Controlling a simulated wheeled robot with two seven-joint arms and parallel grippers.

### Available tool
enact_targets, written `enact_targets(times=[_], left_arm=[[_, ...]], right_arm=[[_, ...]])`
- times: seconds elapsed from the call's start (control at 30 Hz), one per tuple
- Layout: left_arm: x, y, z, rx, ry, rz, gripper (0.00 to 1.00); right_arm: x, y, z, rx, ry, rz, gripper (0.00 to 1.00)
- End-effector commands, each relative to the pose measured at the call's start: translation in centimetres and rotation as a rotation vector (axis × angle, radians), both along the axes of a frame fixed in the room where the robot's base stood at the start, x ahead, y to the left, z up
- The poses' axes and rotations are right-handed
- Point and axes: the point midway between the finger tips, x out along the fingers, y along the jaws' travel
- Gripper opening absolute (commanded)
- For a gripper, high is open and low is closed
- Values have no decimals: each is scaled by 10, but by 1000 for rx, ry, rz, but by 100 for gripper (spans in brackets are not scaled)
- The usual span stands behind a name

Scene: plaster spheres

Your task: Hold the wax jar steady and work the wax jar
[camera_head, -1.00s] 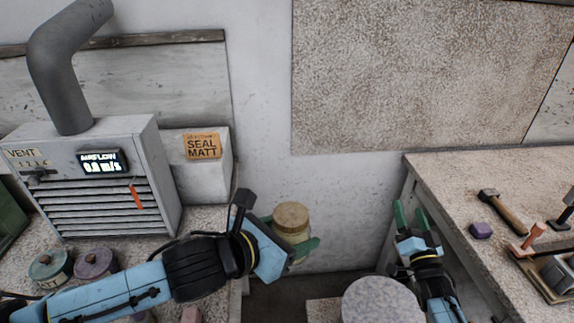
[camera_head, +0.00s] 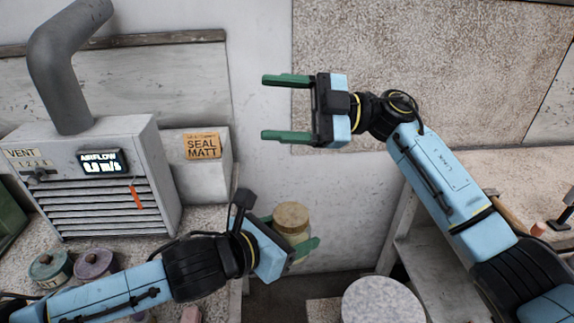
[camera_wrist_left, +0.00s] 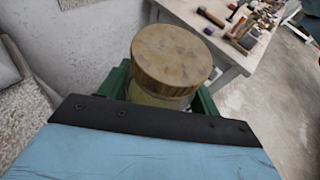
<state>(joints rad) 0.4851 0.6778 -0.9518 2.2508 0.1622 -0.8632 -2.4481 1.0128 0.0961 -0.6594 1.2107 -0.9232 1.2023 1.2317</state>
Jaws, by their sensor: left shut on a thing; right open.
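The wax jar (camera_head: 292,216) has a round tan lid and a pale yellowish body. It is upright, held in the air beside the left bench. My left gripper (camera_head: 292,235) is shut on the jar's body, its green fingers on either side. The lid is clear of the fingers. In the left wrist view the jar (camera_wrist_left: 172,60) stands between the green fingers, lid towards the camera; its lower body is hidden. My right gripper (camera_head: 268,107) is open and empty, above the jar in the picture, its fingers pointing left.
A vent unit (camera_head: 105,180) and two lidded pots, one green (camera_head: 50,265) and one purple (camera_head: 95,262), stand at the left. A round speckled top (camera_head: 382,302) is at the bottom, right of the jar. The right bench (camera_head: 520,180) is partly hidden by my right arm.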

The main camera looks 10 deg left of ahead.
Motion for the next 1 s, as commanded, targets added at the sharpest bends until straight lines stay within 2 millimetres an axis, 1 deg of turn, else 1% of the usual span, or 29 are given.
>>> enact_targets(times=[0.03, 0.1, 0.17, 0.2, 0.27, 0.3, 0.37, 0.4, 0.53, 0.6, 0.7, 0.77, 0.87, 1.0], left_arm=[[0, 0, 1, -1, -3, 0, 0], [0, 0, 1, -1, -3, 0, 0], [0, 0, 1, -1, -3, 0, 0], [0, 0, 1, -1, -3, 0, 0], [0, 0, 1, -1, -3, 0, 0], [0, 0, 1, -1, -3, 0, 0], [0, 0, 1, -1, -3, 0, 0], [0, 0, 1, -1, -3, 0, 0], [0, 0, 1, -1, -3, 0, 0], [0, 0, 1, -1, -3, 0, 0], [0, 0, 1, -1, -3, 0, 0], [0, 0, 1, -1, -3, 0, 0], [0, 0, 1, -1, -3, 0, 0], [0, 0, 1, -1, -3, 0, 0]], right_arm=[[-18, 12, 5, -114, -94, 64, 72], [-39, 22, 0, -286, -206, 133, 72], [-52, 25, -7, -441, -300, 178, 72], [-58, 24, -13, -550, -357, 200, 72], [-65, 22, -22, -720, -423, 223, 72], [-70, 21, -30, -841, -446, 230, 72], [-74, 18, -42, -1012, -453, 225, 72], [-75, 15, -48, -1117, -456, 209, 72], [-72, 0, -60, -1400, -470, 125, 72], [-69, -8, -62, -1505, -474, 75, 72], [-65, -16, -64, -1600, -476, 21, 72], [-64, -18, -66, -1629, -476, 3, 72], [-64, -20, -74, -1648, -474, -7, 72], [-65, -20, -94, -1646, -473, -4, 72]])
